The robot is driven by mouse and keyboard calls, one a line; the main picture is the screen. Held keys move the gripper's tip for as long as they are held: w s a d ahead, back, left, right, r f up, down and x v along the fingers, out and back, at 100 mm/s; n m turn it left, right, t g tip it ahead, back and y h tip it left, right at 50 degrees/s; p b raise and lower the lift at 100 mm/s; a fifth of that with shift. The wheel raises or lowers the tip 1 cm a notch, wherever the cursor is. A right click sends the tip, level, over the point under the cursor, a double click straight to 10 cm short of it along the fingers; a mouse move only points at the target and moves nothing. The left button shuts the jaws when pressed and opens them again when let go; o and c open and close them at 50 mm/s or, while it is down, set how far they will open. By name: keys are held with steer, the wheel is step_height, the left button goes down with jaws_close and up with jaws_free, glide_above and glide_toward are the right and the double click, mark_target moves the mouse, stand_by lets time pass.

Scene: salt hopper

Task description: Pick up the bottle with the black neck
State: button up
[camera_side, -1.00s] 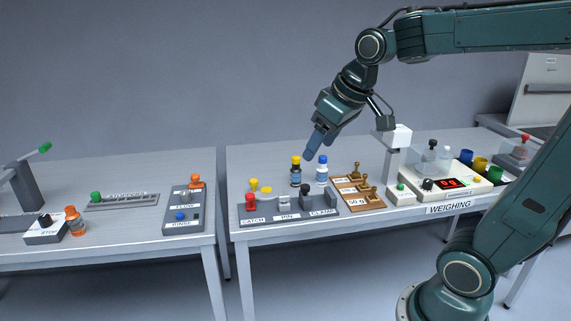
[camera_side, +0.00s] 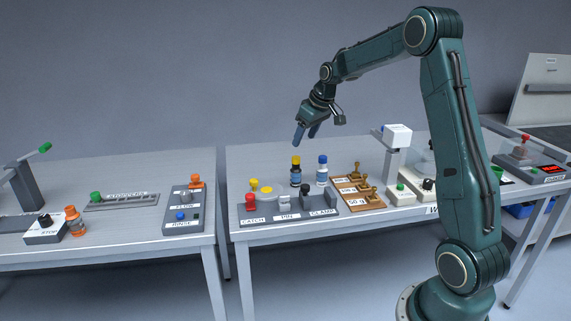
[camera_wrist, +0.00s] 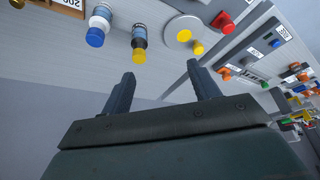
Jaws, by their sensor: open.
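The bottle with the black neck (camera_side: 296,177) has a yellow cap and a blue-grey label. It stands upright on the middle table; in the wrist view it (camera_wrist: 138,38) is at the top, yellow cap towards the fingers. A similar bottle (camera_side: 322,175) with a blue cap and white neck stands just right of it, and it also shows in the wrist view (camera_wrist: 100,22). My gripper (camera_side: 305,137) is open and empty, above the bottles in the side view and touching neither. Both its fingers (camera_wrist: 160,78) show in the wrist view.
A grey fixture (camera_side: 288,211) with a red knob lies in front of the bottles. A yellow-topped piece (camera_side: 254,185) stands to their left. A wooden rack with brass weights (camera_side: 358,192) and a white-headed stand (camera_side: 397,138) are to the right. The table behind the bottles is clear.

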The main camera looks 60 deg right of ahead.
glide_toward(299, 166)
steer(key=shift+v, duration=0.85)
steer(key=shift+d+f, duration=0.1)
steer(key=shift+x, duration=4.2)
steer(key=shift+f, duration=0.1)
steer(key=shift+x, duration=2.5)
steer(key=c, duration=1.1)
